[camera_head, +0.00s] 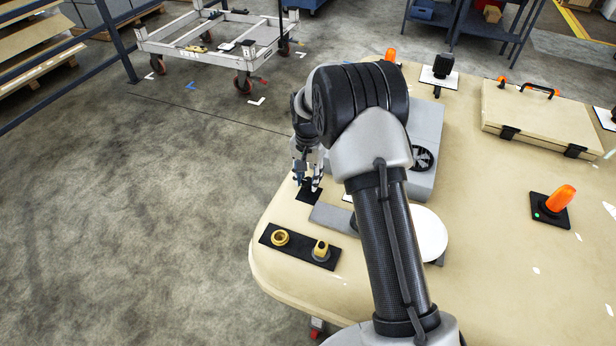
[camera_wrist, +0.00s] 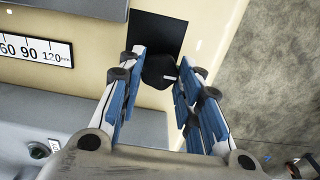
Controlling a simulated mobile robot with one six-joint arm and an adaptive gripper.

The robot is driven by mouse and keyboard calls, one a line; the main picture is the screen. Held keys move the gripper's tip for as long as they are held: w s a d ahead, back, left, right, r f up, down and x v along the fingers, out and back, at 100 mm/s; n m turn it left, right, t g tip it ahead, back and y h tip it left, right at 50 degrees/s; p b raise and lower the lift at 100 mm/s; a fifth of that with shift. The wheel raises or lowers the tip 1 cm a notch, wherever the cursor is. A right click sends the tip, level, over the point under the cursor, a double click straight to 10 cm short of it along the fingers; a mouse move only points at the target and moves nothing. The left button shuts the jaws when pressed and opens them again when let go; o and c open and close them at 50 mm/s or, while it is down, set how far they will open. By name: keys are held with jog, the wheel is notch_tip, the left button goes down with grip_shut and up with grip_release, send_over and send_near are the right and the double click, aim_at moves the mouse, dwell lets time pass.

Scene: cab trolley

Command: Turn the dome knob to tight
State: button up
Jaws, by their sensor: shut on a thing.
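The dome knob (camera_wrist: 158,72) is black and rounded, with a white pointer mark on its right side in the wrist view. It sits on a black square plate (camera_wrist: 160,30), which also shows at the table's left edge in the head view (camera_head: 306,196). My gripper (camera_wrist: 161,64) has its blue-padded fingers on either side of the knob and is shut on it. In the head view my gripper (camera_head: 308,180) points down over the plate and hides the knob. No tight mark is readable in either view.
A grey box (camera_head: 427,125) and a white disc (camera_head: 430,235) are close to my arm. A scale strip (camera_wrist: 35,48) is left in the wrist view. Open floor lies left.

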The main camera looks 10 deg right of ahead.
aim_at(308, 181)
jog(key=o, duration=1)
jog(key=shift+o, duration=0.2)
notch_tip(308, 181, up, 12)
